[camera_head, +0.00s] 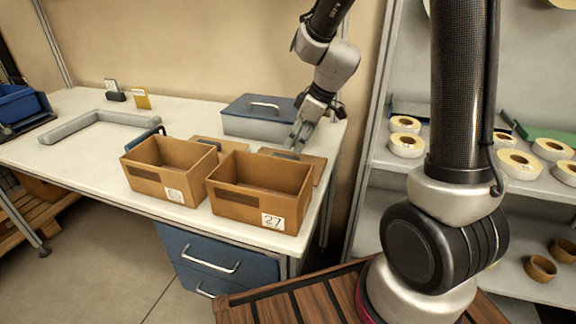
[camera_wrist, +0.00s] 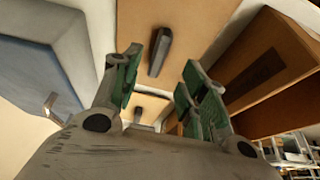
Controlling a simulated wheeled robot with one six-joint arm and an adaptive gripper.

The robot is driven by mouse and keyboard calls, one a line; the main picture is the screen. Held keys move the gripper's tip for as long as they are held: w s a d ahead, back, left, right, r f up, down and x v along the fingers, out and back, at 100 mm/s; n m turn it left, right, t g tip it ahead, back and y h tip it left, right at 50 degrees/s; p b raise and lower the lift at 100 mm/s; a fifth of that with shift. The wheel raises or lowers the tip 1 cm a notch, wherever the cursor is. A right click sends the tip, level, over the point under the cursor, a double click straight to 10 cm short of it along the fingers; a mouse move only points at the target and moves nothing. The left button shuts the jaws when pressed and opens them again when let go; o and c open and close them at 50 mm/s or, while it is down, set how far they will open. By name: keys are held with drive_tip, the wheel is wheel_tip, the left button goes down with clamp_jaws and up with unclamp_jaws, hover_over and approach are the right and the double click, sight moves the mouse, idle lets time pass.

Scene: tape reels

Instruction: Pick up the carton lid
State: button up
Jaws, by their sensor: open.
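Two flat brown carton lids lie on the white table behind the open cartons. The nearer-right lid (camera_head: 316,161) is partly hidden by the right carton; in the wrist view this lid (camera_wrist: 195,25) shows a dark bar handle (camera_wrist: 160,52). The other lid (camera_head: 230,146) lies behind the left carton and appears farther off in the wrist view (camera_wrist: 152,104). My gripper (camera_head: 298,137) is open and empty, pointing down just above the right lid. In the wrist view its green-padded fingers (camera_wrist: 165,78) are spread, with the handle showing between and beyond them. No contact is visible.
The right carton (camera_head: 258,186), labelled 27, and the left carton (camera_head: 170,171) stand open at the table's front. A grey-blue toolbox (camera_head: 258,118) sits close behind my gripper. A shelf with tape reels (camera_head: 405,144) stands at right. The table's left part is mostly clear.

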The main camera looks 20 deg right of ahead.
sight(287, 156)
drive_tip(key=x, duration=0.6)
drive_tip(key=shift+w+a+f, duration=0.25)
drive_tip(key=shift+w, duration=0.05)
drive_tip(key=shift+c, duration=0.4)
clamp_jaws()
